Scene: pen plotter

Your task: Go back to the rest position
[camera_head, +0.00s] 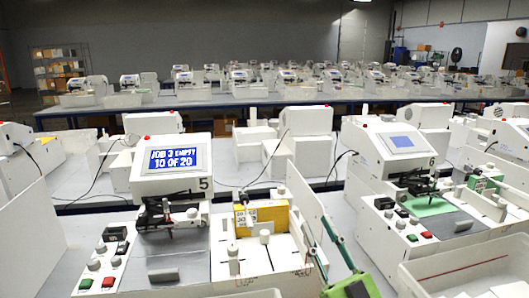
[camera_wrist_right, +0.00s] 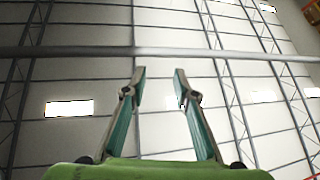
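My right gripper (camera_head: 319,236) shows at the bottom right of centre in the head view, with a green body and teal fingers pointing up. In the right wrist view its two fingers (camera_wrist_right: 160,76) stand apart with nothing between them, against the ceiling. My left gripper is not in view. The pen plotter (camera_head: 171,172) marked 5 stands left of the right gripper, its screen reading "JOB 3 EMPTY 10 OF 20". A yellow block of cards (camera_head: 270,217) sits on its right side, apart from the gripper.
A second plotter (camera_head: 395,142) marked 6 stands to the right, with a green sheet (camera_head: 428,205) under its pen. A white bin (camera_head: 462,268) is at the lower right. White panels (camera_head: 30,228) flank the station. More machines fill tables behind.

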